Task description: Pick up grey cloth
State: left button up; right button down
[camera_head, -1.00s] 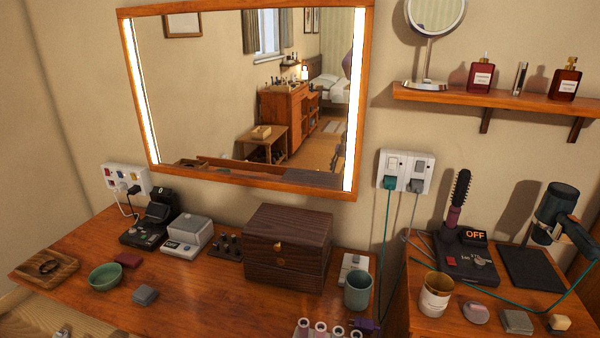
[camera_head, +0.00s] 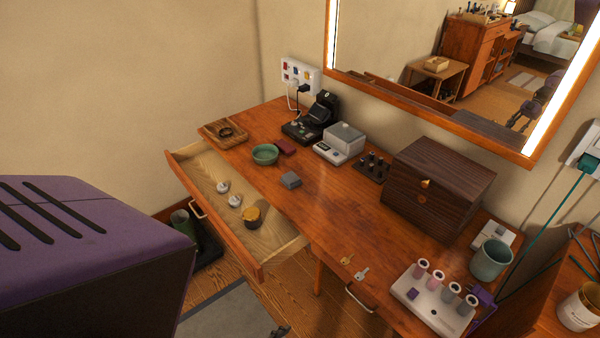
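A small grey folded piece (camera_head: 290,180), which looks like the grey cloth, lies flat on the wooden desk top (camera_head: 330,205). I cannot make out either of my grippers in the head view, and nothing touches the grey piece.
An open drawer (camera_head: 262,270) juts out below the desk's front left, with several small items inside. A dark wooden box (camera_head: 440,188), a grey-lidded device (camera_head: 340,143) and a small black rack (camera_head: 371,167) stand behind. Two keys lie near the front edge.

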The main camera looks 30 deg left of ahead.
aim_at(290, 179)
jog(key=u, duration=1.15)
jog(key=i+j+z, duration=0.15)
jog(key=j, duration=0.15)
jog(key=i+j+z, duration=0.2)
jog(key=j, duration=0.15)
jog(key=j+z, duration=0.15)
jog(key=j, duration=0.15)
jog(key=i+j+z, duration=0.2)
jog(key=j, duration=0.2)
jog(key=k, duration=0.05)
